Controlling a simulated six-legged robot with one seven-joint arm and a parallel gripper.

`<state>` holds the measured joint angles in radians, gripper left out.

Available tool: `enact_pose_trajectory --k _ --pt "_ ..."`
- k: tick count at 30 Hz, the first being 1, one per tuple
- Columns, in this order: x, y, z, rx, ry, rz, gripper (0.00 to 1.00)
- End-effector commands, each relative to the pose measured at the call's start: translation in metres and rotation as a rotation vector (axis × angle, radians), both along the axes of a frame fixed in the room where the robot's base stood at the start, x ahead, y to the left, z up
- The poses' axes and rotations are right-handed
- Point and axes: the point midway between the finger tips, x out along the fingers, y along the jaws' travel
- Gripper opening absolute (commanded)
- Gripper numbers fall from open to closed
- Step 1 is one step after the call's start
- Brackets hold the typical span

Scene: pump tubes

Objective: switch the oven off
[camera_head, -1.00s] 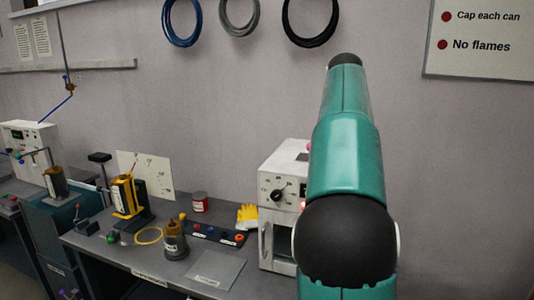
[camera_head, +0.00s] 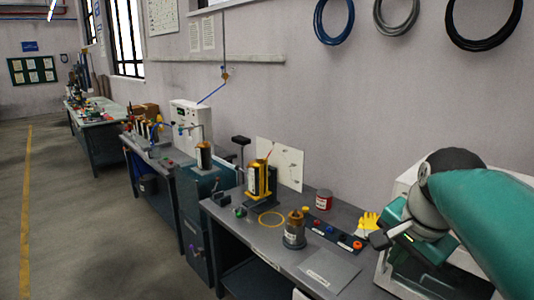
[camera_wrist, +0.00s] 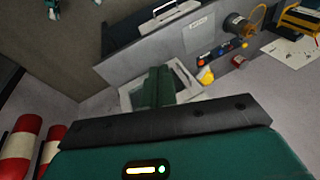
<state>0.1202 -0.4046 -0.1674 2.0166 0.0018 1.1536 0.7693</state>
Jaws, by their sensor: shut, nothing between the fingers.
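The white oven (camera_head: 402,184) stands at the right end of the grey bench in the head view, largely covered by my arm. Its dial and light are hidden there. Part of its pale casing shows in the wrist view (camera_wrist: 190,80), behind the green fingers. My gripper (camera_head: 379,240) is in front of the oven's left side, its dark tip pointing left in the head view. In the wrist view my gripper (camera_wrist: 157,85) is shut with nothing held. I cannot tell whether it touches the oven.
Open floor (camera_head: 90,230) lies left. Red-and-white posts (camera_wrist: 20,145) show in the wrist view.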

Motion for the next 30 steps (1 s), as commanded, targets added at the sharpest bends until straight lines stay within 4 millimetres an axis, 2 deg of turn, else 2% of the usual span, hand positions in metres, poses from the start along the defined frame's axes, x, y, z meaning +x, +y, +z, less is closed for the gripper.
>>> enact_pose_trajectory --k 1,6,9,12,16,24,26,29,30 --pt "-0.013 0.022 -0.013 -0.046 -0.014 0.143 0.0" --pt "-0.05 0.08 -0.061 -0.239 -0.06 0.618 0.0" --pt "-0.068 0.099 -0.085 -0.333 -0.076 0.817 0.0" --pt "-0.077 0.109 -0.099 -0.391 -0.086 0.93 0.0" --pt "-0.081 0.111 -0.104 -0.413 -0.087 0.972 0.0" --pt "-0.076 0.106 -0.099 -0.403 -0.088 0.943 0.0" --pt "-0.069 0.097 -0.093 -0.388 -0.09 0.898 0.0" --pt "-0.051 0.067 -0.073 -0.346 -0.099 0.76 0.0" --pt "-0.042 0.05 -0.063 -0.326 -0.105 0.689 0.0"
